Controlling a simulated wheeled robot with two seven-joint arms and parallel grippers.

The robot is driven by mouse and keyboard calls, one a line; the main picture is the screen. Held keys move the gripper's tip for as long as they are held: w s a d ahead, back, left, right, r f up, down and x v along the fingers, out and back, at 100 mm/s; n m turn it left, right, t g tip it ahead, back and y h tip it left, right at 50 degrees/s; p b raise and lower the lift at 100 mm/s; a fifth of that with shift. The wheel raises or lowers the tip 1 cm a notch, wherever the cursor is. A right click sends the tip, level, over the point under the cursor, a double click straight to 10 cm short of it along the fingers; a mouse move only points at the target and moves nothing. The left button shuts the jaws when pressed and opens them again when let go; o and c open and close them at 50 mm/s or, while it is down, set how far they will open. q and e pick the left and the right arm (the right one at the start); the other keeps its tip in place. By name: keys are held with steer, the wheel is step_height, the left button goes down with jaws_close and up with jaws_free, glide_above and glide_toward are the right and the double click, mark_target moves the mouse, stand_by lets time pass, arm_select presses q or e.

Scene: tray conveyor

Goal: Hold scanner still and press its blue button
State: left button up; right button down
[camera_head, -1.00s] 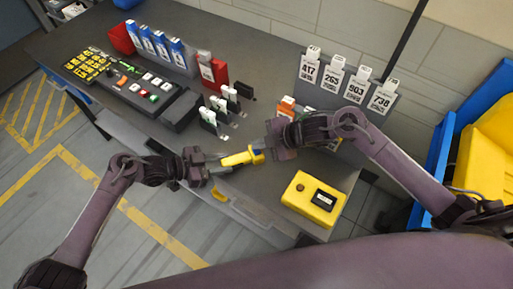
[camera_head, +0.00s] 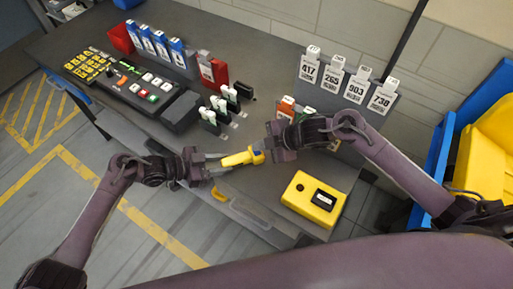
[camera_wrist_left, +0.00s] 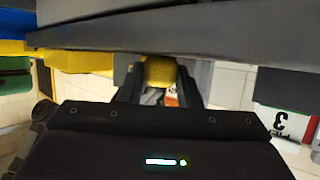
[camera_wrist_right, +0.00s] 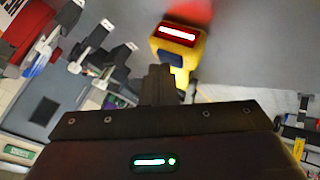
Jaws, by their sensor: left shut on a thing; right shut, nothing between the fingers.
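The yellow scanner (camera_head: 238,159) is held above the front of the table, its head toward the right. My left gripper (camera_head: 216,164) is shut on its handle, which shows yellow between the fingers in the left wrist view (camera_wrist_left: 160,72). My right gripper (camera_head: 268,152) is shut and empty, right at the scanner's head. In the right wrist view the scanner (camera_wrist_right: 187,36) shows a lit red window, with a red glow beyond it. A blue patch (camera_wrist_right: 169,58) on it lies just beyond my closed fingertips; I cannot tell whether they touch it.
A yellow box (camera_head: 314,199) with a dark display lies at the table's right front. Keypad and button panels (camera_head: 138,86) stand at the left. White numbered tags (camera_head: 357,84) stand at the back right. Yellow and blue bins (camera_head: 487,145) are at the far right.

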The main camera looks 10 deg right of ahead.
steer(key=shift+r, duration=0.8)
steer(key=shift+r, duration=2.55)
arm_select(q)
steer(key=o, duration=1.2)
